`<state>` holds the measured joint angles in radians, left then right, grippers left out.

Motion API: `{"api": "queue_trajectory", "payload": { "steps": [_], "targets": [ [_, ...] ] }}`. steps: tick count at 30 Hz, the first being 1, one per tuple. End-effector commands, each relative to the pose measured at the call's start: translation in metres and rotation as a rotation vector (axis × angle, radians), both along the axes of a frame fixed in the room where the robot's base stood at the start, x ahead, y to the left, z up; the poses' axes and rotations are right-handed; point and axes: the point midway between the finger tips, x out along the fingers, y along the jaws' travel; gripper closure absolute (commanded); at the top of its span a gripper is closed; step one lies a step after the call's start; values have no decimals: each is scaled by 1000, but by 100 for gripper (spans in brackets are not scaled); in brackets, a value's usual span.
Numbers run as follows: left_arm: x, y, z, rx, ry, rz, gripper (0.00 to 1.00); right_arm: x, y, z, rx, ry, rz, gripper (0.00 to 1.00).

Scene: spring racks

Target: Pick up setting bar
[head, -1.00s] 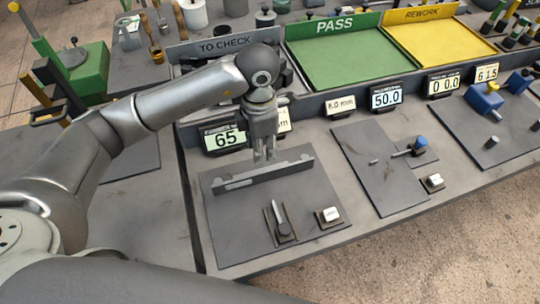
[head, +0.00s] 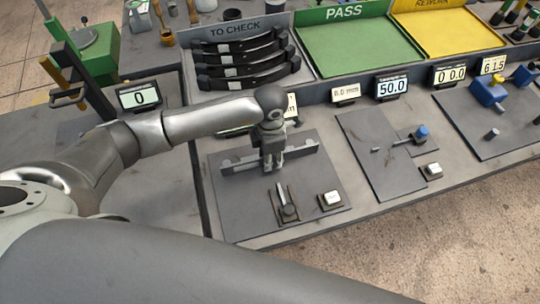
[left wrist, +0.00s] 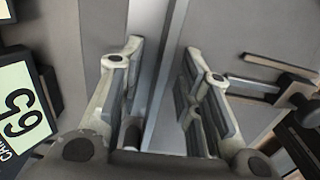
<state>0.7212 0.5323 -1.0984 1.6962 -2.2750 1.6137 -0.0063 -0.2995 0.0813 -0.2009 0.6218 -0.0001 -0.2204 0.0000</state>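The setting bar, by its shape the long grey bar (head: 299,158), stands on edge on a dark plate (head: 236,219) on the bench. My left gripper (head: 273,166) is down over the middle of the bar and hides part of it. In the left wrist view my left gripper (left wrist: 160,58) has its two fingers apart, and the bar (left wrist: 168,62) runs between them. A gap shows beside the bar, so the fingers are not closed on it. My right gripper is not in view.
A small lever fixture (head: 287,208) and a white button (head: 331,198) sit on the plate in front of the bar. Behind are a grey TO CHECK rack with black curved parts (head: 245,75), a green PASS tray (head: 335,72) and a yellow REWORK tray (head: 428,40). Displays line the ledge.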

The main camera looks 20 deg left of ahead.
Motion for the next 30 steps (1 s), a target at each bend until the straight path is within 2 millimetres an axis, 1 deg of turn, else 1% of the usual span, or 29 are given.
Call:
{"api": "queue_trajectory", "payload": {
  "steps": [2, 4, 9, 10, 18, 27, 30],
  "targets": [
    [0, 0, 0, 0, 0, 0, 68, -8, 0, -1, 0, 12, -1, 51],
    [0, 0, 0, 0, 0, 0, 77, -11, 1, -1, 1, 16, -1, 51],
    [0, 0, 0, 0, 0, 0, 99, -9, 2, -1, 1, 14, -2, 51],
    [0, 0, 0, 0, 0, 0, 100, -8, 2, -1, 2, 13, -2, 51],
    [0, 0, 0, 0, 0, 0, 100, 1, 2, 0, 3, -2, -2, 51],
    [2, 0, 3, -2, -5, 0, 100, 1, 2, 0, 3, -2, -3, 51],
    [3, -1, 7, -3, -7, 1, 100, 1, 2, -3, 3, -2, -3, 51]
  ]
}}
